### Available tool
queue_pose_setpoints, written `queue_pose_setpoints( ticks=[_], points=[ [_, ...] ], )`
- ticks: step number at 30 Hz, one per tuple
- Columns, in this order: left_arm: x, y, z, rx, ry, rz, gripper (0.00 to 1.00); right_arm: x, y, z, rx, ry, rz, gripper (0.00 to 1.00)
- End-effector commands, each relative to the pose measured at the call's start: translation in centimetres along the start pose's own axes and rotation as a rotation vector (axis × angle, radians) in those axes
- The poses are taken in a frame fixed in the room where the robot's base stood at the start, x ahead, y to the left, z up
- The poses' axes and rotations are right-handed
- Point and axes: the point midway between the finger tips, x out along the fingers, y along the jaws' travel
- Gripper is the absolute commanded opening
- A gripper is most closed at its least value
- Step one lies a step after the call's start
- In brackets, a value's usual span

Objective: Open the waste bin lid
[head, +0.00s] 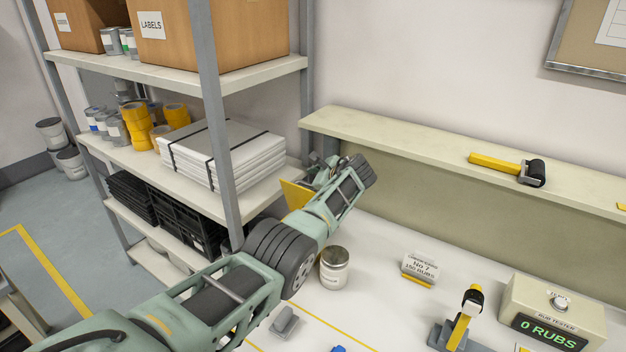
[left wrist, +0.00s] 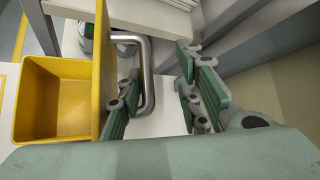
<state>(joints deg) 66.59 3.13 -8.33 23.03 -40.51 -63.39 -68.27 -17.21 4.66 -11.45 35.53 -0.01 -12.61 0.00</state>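The waste bin (left wrist: 18,100) is a yellow open box at the left of the left wrist view, and I can see into it. Its yellow lid (left wrist: 103,50) stands up on edge along the bin's right side; part of it shows in the head view (head: 294,194) behind my arm. A bent metal handle (left wrist: 149,75) sticks out from the lid. My left gripper (left wrist: 162,100) is open beside the lid. Its left finger appears within the handle's loop, and its right finger is apart from it on the right. Any contact is unclear. My right gripper is not in view.
A shelf rack (head: 262,195) with boxes, tape rolls and wrapped stacks stands left of the gripper. A raised ledge (head: 400,145) carries a roller (head: 535,172). A can (head: 334,268) and a rub tester (head: 550,310) stand on the worktop.

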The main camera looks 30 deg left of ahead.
Motion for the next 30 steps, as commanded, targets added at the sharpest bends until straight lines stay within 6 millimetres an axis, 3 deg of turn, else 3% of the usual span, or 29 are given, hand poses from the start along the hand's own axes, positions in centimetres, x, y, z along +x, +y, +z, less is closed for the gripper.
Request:
queue_pose_setpoints(
  ticks=[1,15,30],
  points=[
    [-1.0,-0.9,-0.2,-0.002,0.009,-0.013,0.29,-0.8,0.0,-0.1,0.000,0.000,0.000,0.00],
    [-4.1,-2.5,-0.1,-0.006,0.008,-0.026,0.29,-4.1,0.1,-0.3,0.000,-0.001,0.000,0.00],
    [-6.9,-3.1,-0.2,-0.004,0.005,-0.020,0.29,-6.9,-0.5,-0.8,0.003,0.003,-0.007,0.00]
  ],
)
